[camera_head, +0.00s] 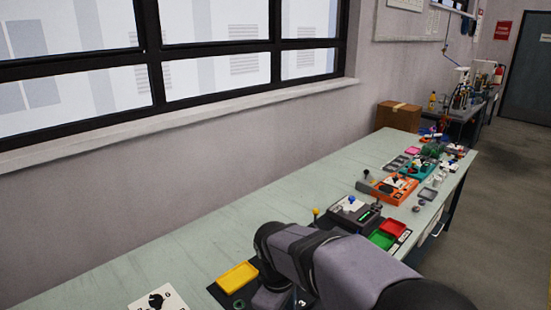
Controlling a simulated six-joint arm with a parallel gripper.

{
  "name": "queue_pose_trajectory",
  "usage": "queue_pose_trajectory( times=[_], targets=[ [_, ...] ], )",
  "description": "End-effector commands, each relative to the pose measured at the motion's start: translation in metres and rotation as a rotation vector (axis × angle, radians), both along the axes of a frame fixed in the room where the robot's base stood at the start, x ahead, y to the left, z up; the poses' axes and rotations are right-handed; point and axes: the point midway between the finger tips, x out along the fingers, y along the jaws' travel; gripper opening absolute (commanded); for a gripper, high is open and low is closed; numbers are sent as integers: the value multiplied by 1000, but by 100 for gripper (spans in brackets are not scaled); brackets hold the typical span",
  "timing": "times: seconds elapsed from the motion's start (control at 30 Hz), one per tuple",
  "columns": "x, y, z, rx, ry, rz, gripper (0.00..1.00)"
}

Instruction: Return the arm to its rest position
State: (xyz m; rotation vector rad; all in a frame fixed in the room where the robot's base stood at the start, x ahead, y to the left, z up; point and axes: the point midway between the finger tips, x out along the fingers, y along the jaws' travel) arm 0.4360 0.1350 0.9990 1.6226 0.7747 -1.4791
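My arm crosses the lower right of the head view, low over the near part of the long pale table (160,265). Its dark grey links run from the bottom right corner to a rounded joint left of centre. My gripper does not show; it is hidden behind the arm or outside the picture. Whether it holds anything cannot be seen.
A yellow tray (238,277) lies just left of my arm, a white panel with a black knob (158,301) farther left. Green (382,240) and red (393,228) trays and an orange device (394,190) lie beyond. A window wall borders the table's left side.

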Motion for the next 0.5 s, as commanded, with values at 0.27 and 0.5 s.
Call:
queue_pose_trajectory(
  times=[0.27,0.5],
  targets=[
    [-89,-102,-38,91,55,-642,44],
    [-144,-131,-59,127,79,-968,44]
  ],
)
